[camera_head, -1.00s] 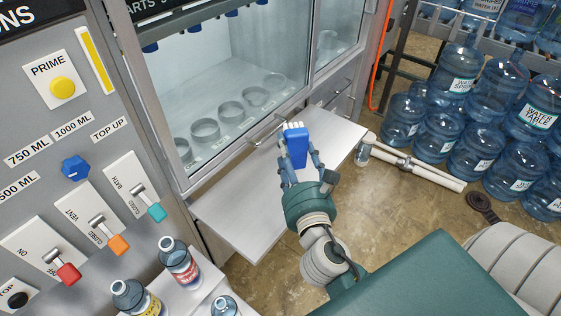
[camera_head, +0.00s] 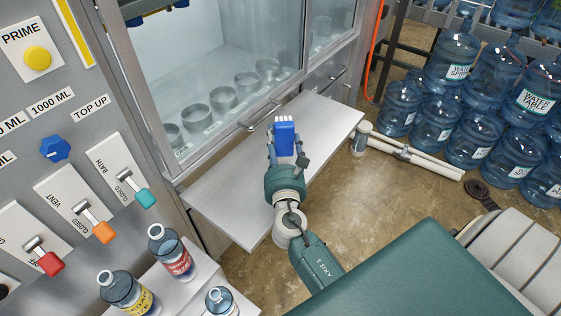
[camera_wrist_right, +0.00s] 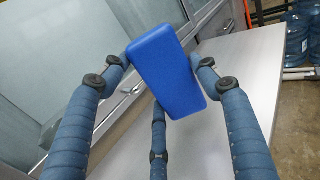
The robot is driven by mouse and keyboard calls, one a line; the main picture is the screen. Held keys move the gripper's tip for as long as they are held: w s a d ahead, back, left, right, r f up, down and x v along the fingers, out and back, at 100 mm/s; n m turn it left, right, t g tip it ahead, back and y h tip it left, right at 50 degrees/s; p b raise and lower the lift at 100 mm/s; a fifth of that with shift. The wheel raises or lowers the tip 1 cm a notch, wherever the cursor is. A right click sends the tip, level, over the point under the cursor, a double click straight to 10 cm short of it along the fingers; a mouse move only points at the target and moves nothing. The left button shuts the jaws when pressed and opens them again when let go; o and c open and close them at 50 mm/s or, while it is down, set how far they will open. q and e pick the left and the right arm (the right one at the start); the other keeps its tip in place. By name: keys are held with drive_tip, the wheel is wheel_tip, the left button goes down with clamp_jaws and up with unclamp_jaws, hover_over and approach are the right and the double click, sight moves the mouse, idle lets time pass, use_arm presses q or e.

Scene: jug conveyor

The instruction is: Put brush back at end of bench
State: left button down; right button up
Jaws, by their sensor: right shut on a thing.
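The blue brush (camera_head: 284,138), with white bristles at its far end, is in my right gripper (camera_head: 284,150). In the right wrist view the blue block of the brush (camera_wrist_right: 165,70) sits between the gripper's fingers (camera_wrist_right: 160,85), tilted. The gripper is shut on it. The light grey bench (camera_head: 240,195) runs along the front of the glass cabinet, and the brush is over its right-hand part. The bench top (camera_wrist_right: 255,75) also shows behind the brush in the right wrist view. I cannot tell whether the brush touches the bench. My left gripper is not in view.
The glass cabinet (camera_head: 225,65) with several round cups stands behind the bench. Labelled bottles (camera_head: 170,250) stand at the lower left, below a control panel with levers (camera_head: 100,230). White pipes (camera_head: 410,158) and many water jugs (camera_head: 470,140) are on the right.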

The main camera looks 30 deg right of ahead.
sight(280, 156)
drive_tip(key=shift+f, duration=0.8)
wheel_tip(280, 156, down, 4)
drive_tip(key=shift+r+b, duration=0.25)
drive_tip(key=shift+b, duration=0.7)
drive_tip(key=shift+f, duration=0.15)
drive_tip(key=shift+f, duration=0.15)
drive_tip(key=o, duration=1.2)
